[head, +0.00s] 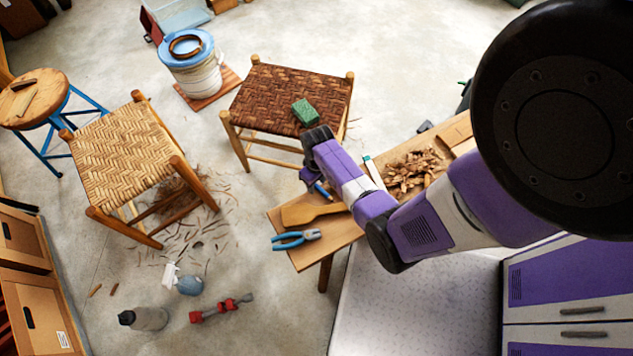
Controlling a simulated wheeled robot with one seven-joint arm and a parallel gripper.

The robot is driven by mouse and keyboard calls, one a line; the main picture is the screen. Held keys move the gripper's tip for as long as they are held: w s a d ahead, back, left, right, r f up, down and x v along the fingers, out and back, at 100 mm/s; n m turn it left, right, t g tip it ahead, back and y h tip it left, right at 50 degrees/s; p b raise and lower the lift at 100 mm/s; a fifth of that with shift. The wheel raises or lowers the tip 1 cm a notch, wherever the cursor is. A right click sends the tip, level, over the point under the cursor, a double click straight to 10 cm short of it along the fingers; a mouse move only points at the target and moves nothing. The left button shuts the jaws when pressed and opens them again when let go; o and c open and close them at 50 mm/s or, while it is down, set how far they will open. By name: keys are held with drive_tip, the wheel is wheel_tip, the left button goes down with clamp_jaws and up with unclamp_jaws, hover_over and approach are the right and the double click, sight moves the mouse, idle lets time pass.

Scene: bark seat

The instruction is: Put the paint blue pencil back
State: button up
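My arm reaches over the low wooden bench (350,228) from the right. My gripper (315,181) is small, dark and partly hidden behind my purple wrist, near the bench's far left end. A short blue stick-like thing (323,190), possibly the paint blue pencil, shows right at the gripper. I cannot tell whether the fingers hold it or it lies just beyond them. A pale stick with a green end (373,172) lies on the bench to the right of my wrist. No place clearly meant for the pencil can be made out.
Blue-handled pliers (296,239), a wooden paddle-like tool (312,213) and a heap of bark pieces (412,172) are on the bench. A dark woven stool (285,95) with a green block (305,112) stands behind. A light woven stool (125,155) stands left, with floor scraps around it.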

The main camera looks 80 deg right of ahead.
wheel_tip(320, 180, up, 8)
drive_tip(key=shift+f+p, duration=0.1)
drive_tip(key=shift+p, duration=0.85)
